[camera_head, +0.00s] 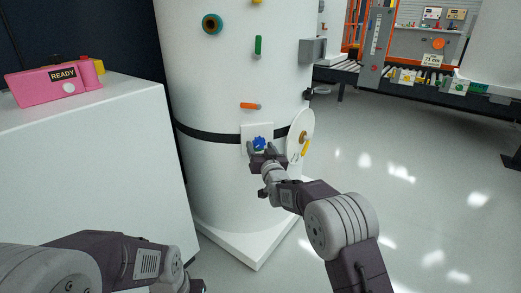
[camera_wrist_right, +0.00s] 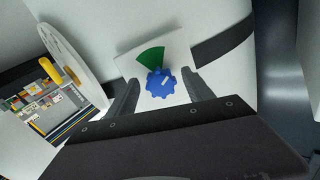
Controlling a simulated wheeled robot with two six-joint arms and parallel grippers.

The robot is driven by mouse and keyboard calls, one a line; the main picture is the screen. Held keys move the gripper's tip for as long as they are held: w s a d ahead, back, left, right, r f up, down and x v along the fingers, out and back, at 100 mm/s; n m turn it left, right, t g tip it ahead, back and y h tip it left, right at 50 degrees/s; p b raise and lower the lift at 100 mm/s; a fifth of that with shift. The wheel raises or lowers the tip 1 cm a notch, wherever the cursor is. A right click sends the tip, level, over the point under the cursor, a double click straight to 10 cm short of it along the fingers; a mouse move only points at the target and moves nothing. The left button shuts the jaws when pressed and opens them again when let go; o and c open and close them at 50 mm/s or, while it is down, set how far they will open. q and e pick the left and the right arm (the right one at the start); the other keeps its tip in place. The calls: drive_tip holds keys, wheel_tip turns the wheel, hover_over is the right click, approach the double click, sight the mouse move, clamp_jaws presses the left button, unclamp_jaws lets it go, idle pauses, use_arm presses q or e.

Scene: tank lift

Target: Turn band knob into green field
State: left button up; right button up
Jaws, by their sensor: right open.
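The band knob (camera_head: 260,143) is blue with a lobed rim. It sits on a white plate (camera_head: 250,129) on the black band of the white tank. In the right wrist view the knob (camera_wrist_right: 158,86) carries a short white mark toward its upper right. The green field (camera_wrist_right: 151,57) is a wedge on the plate just above the knob; the mark appears outside it. My right gripper (camera_head: 264,152) is open at the knob, its fingers (camera_wrist_right: 162,78) on either side of it with visible gaps. Contact cannot be told. My left forearm shows lower left; its gripper is out of view.
A round white cover (camera_head: 295,128) with a yellow handle stands out right of the plate. An orange handle (camera_head: 250,106) and a green handle (camera_head: 257,46) are higher on the tank (camera_head: 210,80). A white cabinet (camera_head: 100,150) with a pink device (camera_head: 40,87) stands left.

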clamp_jaws()
drive_tip(key=shift+r, duration=0.1)
drive_tip(key=shift+d+n+p, duration=0.1)
drive_tip(key=shift+n+p, duration=0.75)
drive_tip(key=shift+n, duration=0.25)
drive_tip(key=n+p, duration=0.1)
drive_tip(key=n, duration=0.1)
drive_tip(key=shift+n, duration=0.4)
drive_tip(key=n+p, duration=0.3)
drive_tip(key=n, duration=0.2)
drive_tip(key=shift+d+n, duration=0.15)
drive_tip(key=shift+n, duration=0.25)
unclamp_jaws()
